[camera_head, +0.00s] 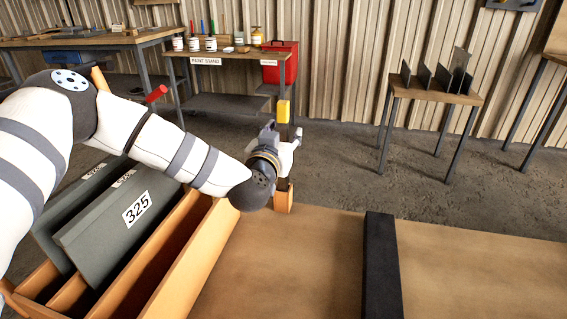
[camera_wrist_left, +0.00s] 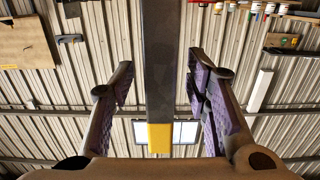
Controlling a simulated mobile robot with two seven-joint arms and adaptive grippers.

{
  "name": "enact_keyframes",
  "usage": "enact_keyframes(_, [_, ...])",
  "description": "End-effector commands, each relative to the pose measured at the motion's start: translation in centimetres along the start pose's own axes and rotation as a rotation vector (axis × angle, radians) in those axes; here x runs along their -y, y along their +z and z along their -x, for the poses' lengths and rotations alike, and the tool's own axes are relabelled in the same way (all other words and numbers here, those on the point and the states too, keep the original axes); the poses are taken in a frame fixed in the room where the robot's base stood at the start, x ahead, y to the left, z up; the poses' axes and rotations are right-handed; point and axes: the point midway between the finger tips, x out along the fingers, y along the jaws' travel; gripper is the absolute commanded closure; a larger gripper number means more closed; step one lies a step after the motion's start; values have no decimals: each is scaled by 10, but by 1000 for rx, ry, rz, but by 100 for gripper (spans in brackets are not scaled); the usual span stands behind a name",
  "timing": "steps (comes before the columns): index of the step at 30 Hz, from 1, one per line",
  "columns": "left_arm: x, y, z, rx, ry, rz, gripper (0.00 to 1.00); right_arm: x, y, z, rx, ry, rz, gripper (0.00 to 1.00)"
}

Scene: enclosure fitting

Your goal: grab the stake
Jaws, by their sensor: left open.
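The stake shows in the head view as a yellow top (camera_head: 284,111) above my left gripper. In the left wrist view it is a dark grey bar (camera_wrist_left: 158,65) with a yellow end (camera_wrist_left: 160,138). My left gripper (camera_head: 290,145) is at the stake, beyond the far end of the crate. In the left wrist view its two open fingers (camera_wrist_left: 162,90) show on either side of the bar, with gaps on both sides. The gripper hides part of the stake in the head view. My right gripper is in neither view.
A wooden crate (camera_head: 215,240) holding grey panels (camera_head: 125,220) stands below my left arm. An orange block (camera_head: 284,197) is just below the gripper. A black bar (camera_head: 381,265) crosses the wooden bench (camera_head: 480,270). A paint stand (camera_head: 235,60) stands behind.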

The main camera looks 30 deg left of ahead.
Motion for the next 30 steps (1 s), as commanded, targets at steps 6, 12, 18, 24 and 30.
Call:
enact_keyframes(6, [0,-1,0,-1,0,1,79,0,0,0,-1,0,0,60])
enact_keyframes(12, [0,-1,1,-1,0,1,100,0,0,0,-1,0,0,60])
enact_keyframes(18, [0,-2,0,-4,0,1,100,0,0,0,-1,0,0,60])
enact_keyframes(24, [0,-25,1,-11,0,3,100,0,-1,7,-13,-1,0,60])
enact_keyframes(30, [0,-80,5,-15,0,3,100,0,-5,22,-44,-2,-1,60])
